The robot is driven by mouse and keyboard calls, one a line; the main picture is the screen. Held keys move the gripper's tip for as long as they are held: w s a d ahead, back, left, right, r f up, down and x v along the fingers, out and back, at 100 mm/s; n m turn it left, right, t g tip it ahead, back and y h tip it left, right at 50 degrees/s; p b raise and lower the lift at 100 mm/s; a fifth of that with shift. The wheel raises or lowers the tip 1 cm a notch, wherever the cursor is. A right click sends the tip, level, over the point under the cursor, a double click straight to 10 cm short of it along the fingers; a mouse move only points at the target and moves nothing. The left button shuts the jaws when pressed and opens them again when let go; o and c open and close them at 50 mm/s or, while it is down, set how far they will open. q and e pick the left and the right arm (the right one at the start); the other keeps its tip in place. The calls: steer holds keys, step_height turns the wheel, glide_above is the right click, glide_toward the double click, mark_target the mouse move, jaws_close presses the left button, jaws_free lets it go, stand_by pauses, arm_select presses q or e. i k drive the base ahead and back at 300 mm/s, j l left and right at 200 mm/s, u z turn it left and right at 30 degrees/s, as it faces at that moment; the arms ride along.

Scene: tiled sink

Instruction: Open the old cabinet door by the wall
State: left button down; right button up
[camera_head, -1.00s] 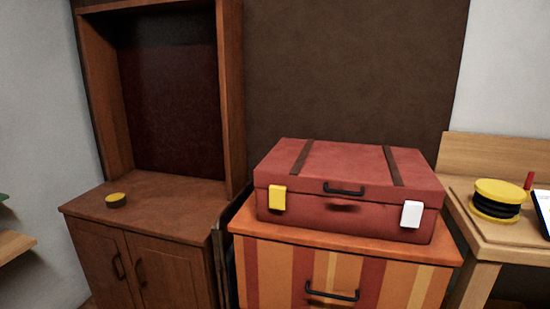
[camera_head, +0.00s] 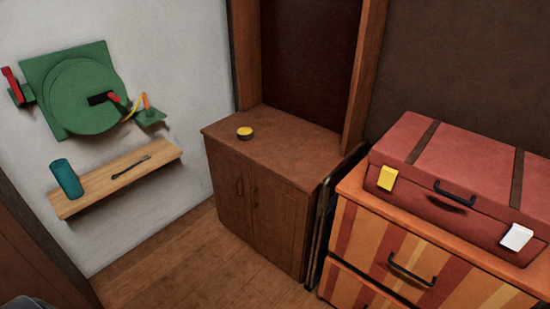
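A brown wooden cabinet (camera_head: 262,200) stands against the back wall in the head view. Neither of my grippers shows in the view. A small grey shape at the bottom left corner is too cut off to tell.
A striped drawer chest (camera_head: 400,260) with a red suitcase (camera_head: 450,180) stands to the right, close by the cabinet. A yellow and black round item (camera_head: 244,133) sits on the cabinet top. A wooden shelf (camera_head: 120,180) is on the left wall. Wooden floor (camera_head: 190,265) before the cabinet is clear.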

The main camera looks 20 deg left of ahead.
mark_target(229, 172)
steer(key=j+u, duration=0.1)
steer(key=u, duration=1.4)
steer(key=i+j+u, duration=0.1)
steer(key=i, duration=0.55)
steer(key=i+j+u, duration=0.15)
steer(key=i, duration=0.5)
